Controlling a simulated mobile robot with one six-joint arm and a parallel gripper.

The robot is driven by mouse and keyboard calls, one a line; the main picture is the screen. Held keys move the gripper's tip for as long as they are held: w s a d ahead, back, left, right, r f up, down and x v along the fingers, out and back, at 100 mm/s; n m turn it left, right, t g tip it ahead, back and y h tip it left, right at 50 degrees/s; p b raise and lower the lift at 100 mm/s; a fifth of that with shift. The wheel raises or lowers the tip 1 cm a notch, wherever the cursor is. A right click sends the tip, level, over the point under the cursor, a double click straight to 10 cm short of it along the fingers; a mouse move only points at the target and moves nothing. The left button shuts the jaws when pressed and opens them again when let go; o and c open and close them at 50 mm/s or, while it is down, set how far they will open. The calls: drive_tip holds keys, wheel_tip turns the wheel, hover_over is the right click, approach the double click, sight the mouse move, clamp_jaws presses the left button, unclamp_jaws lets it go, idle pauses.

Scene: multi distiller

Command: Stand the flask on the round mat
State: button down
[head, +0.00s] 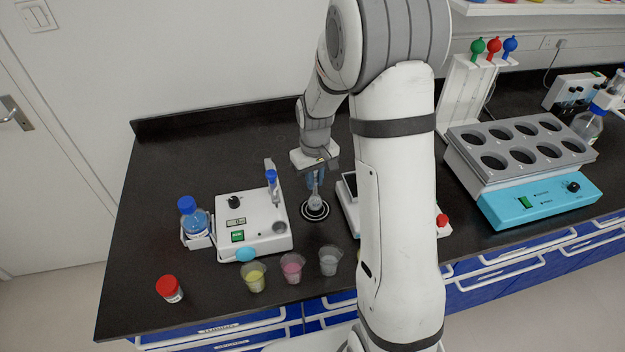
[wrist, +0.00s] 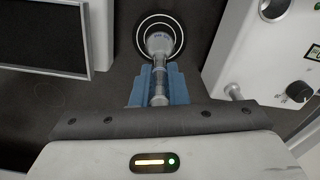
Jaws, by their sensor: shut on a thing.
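The flask (head: 315,199) is a small clear glass vessel with a narrow neck, upright in the head view. My gripper (head: 316,177) is shut on its neck from above. In the wrist view the blue fingers of my gripper (wrist: 159,88) hold the neck, and the flask's body (wrist: 159,43) shows beyond them. The round mat (head: 304,214) is black with white rings. It lies on the dark bench, and the flask is over it. It also shows in the wrist view (wrist: 177,24), around the flask. I cannot tell whether the flask's base touches the mat.
A white device (head: 262,225) stands close left of the mat, and another white device (head: 347,205) is close right, partly hidden by my arm. Cups with yellow (head: 255,279), pink (head: 292,269) and clear (head: 329,262) contents stand in front. The bench's back left is clear.

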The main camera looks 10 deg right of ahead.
drive_tip(key=shift+f, duration=0.55)
drive_tip(key=shift+f, duration=0.1)
drive_tip(key=c, duration=1.4)
unclamp_jaws()
drive_tip(key=shift+c, duration=0.2)
